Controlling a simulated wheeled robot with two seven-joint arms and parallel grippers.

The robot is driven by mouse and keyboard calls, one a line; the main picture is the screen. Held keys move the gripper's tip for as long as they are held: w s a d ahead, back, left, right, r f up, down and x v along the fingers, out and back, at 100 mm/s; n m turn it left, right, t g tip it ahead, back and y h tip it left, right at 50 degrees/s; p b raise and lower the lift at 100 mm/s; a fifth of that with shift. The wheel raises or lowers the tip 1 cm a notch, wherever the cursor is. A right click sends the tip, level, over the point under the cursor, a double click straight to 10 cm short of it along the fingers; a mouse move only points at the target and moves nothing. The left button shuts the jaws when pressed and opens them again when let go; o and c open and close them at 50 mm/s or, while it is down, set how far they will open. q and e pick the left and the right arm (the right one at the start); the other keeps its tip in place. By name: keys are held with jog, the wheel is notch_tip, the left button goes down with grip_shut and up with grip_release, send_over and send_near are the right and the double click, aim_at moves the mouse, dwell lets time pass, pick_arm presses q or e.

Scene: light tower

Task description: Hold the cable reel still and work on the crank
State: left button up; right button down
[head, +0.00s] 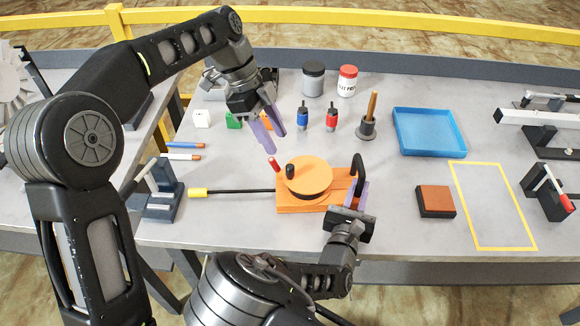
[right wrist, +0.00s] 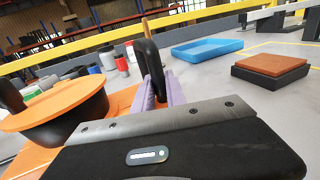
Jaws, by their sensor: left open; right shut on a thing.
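The orange cable reel (head: 310,176) sits on an orange base (head: 290,207) in the middle of the table, with a black crank knob (head: 290,171) standing on its top. A black upright handle (head: 358,170) rises at the right side of the base. My right gripper (head: 357,194) is shut on this handle, which also shows between the fingers in the right wrist view (right wrist: 150,62). The reel shows at the left of that view (right wrist: 58,105). My left gripper (head: 268,134) is open and empty, above and behind the reel to the left, apart from it.
A black rod with a yellow end (head: 198,192) runs left from the base. A small red-topped piece (head: 274,164) stands behind the reel. Bottles, a blue tray (head: 430,132), and a brown-topped block (head: 436,201) stand around. The yellow-taped rectangle (head: 493,248) is empty.

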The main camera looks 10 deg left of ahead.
aim_at(289, 166)
pick_arm(q)
jog(key=x, duration=1)
jog(key=shift+f, duration=0.2)
jog(key=shift+c, duration=0.5)
grip_shut()
jog(key=shift+w, duration=0.1)
